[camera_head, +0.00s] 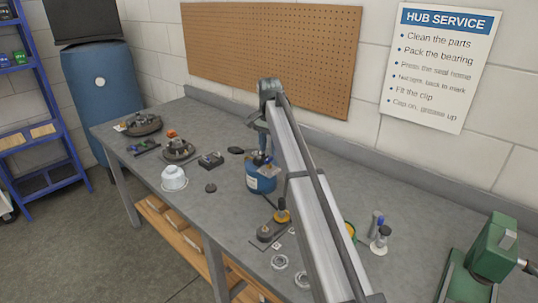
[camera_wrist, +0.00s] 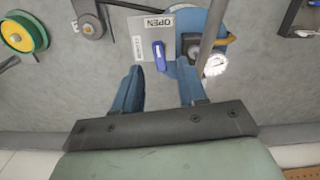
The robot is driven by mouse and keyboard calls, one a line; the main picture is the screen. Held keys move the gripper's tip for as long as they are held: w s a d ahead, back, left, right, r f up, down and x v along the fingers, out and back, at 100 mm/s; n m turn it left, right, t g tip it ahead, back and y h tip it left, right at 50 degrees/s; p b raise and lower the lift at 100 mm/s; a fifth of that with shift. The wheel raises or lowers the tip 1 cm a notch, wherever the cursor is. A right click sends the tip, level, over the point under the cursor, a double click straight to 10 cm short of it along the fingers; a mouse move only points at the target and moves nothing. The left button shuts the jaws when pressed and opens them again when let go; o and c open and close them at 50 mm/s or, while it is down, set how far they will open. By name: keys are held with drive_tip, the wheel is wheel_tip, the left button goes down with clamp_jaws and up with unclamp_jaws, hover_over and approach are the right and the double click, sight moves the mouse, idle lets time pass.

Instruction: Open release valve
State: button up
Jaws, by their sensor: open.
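The release valve shows in the wrist view as a small blue lever (camera_wrist: 159,52) on a grey plate (camera_wrist: 138,28). The plate has an "OPEN" label and a second label that reads upside down or sideways. The plate sits by a blue canister (camera_wrist: 190,22), which also stands on the bench in the head view (camera_head: 258,184). A round white gauge (camera_wrist: 215,65) is right of the lever. My gripper (camera_wrist: 159,72) is open, its two blue fingers on either side of the lever's near end. I cannot tell whether they touch it. The arm partly hides the canister in the head view.
A grey pipe (camera_wrist: 212,28) rises close to my right finger. On the bench (camera_head: 215,215), a white jar (camera_head: 174,180) and hub parts (camera_head: 179,150) lie left of the canister. A green press (camera_head: 490,252) stands at the right. A pegboard wall (camera_head: 270,50) is behind.

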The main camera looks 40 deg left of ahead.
sight(269, 158)
drive_tip(key=shift+f, duration=1.75)
clamp_jaws()
